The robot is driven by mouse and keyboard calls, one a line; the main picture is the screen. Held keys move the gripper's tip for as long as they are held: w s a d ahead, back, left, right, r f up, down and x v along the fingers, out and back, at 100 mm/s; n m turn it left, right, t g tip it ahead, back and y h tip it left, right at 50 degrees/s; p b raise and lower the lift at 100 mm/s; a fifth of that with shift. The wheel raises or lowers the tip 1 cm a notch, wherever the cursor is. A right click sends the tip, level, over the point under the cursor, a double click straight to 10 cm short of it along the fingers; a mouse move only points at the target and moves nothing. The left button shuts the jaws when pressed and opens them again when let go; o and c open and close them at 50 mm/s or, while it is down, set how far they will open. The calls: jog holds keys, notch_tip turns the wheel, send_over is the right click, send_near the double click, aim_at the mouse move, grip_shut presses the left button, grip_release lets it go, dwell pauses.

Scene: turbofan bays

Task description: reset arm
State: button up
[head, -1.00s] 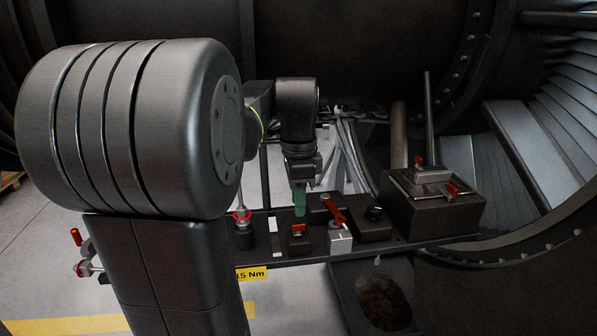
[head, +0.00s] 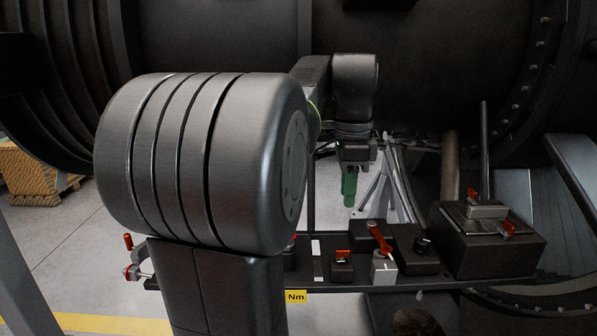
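My arm's dark links fill the left and middle of the head view. My gripper (head: 350,184) hangs downward at the arm's far end, above the back of the dark tool shelf (head: 455,284). Its lower end is a green piece; I cannot tell whether this is the fingers or something between them. The gripper is small and seen from behind the arm, so its opening does not show. It is apart from the items on the shelf.
The engine casing (head: 230,40) spans the back. A wooden crate (head: 38,172) stands far left.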

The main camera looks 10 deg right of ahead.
aim_at(343, 250)
jog(key=shift+f, duration=0.1)
notch_tip(343, 250, down, 14)
jog(key=shift+r+p, duration=0.15)
jog(key=shift+p, duration=0.25)
dwell(0.3)
